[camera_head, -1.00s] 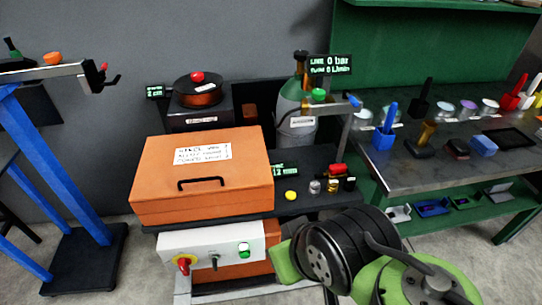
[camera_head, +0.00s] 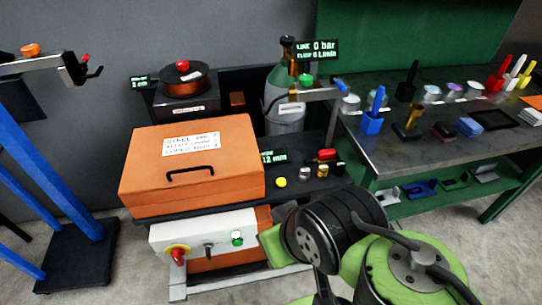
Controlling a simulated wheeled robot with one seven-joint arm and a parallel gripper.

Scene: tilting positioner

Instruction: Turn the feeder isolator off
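The welding feeder is an orange box (camera_head: 190,160) with a black handle and a label plate on its lid. A white control panel (camera_head: 215,229) is on its front, low down. On the panel's left is a red rotary knob (camera_head: 177,256) on a yellow backing, which looks like the isolator; its exact angle is too small to tell. A small black switch (camera_head: 208,250) and a lit green button (camera_head: 237,238) are to its right. My arm's black and green links fill the lower right, to the right of the panel. My gripper is not in view.
A wire spool (camera_head: 181,83) and a gas cylinder (camera_head: 284,108) stand behind the box. Small parts lie on the dark shelf (camera_head: 300,190) to its right. A workbench (camera_head: 400,145) with tools is at right, a blue stand (camera_head: 50,180) at left. Floor shows between stand and panel.

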